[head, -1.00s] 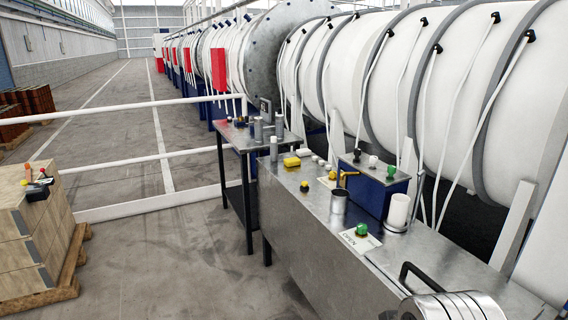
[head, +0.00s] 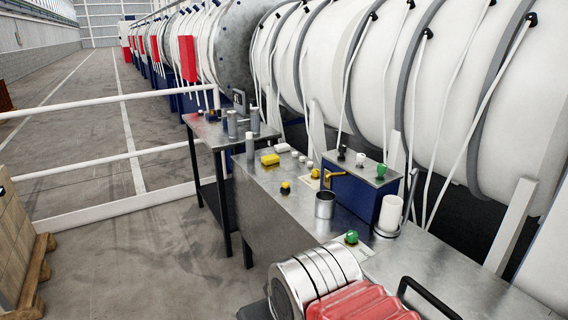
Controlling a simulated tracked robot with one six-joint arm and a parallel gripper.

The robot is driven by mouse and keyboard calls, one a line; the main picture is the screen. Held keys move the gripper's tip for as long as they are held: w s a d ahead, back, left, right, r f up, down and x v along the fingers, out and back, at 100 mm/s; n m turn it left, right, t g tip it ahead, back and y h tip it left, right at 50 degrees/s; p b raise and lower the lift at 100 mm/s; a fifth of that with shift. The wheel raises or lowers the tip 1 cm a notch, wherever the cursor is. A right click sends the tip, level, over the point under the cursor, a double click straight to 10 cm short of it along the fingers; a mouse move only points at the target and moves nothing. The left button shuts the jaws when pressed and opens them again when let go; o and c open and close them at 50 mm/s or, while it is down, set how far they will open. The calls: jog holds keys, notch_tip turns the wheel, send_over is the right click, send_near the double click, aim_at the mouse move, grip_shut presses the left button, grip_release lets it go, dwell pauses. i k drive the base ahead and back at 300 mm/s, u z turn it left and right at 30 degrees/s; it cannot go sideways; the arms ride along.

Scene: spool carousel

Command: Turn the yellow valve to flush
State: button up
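A yellow lever or tap (head: 333,177) sticks out from the left side of the blue box (head: 354,192) on the same bench. I cannot tell which of the two is the yellow valve, nor read a flush marking. Silver ribbed and red ribbed parts at the bottom edge look like my own arm, in front of the bench. I see no gripper fingers, and nothing touches the yellow parts.
A metal cup (head: 325,204), green knob (head: 351,237), white roll (head: 391,212) and black handle (head: 427,297) are on the bench (head: 262,217). A yellow block (head: 270,159) lies farther back. A side table (head: 205,131) adjoins the bench. White rails (head: 100,165) cross the left.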

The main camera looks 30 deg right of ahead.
aim_at(315, 172)
jog(key=u, duration=0.2)
jog(key=i, duration=2.1)
jog(key=z, duration=0.7)
jog(key=i, duration=0.55)
jog(key=z, duration=0.8)
jog(key=i, duration=0.5)
jog(key=z, duration=0.3)
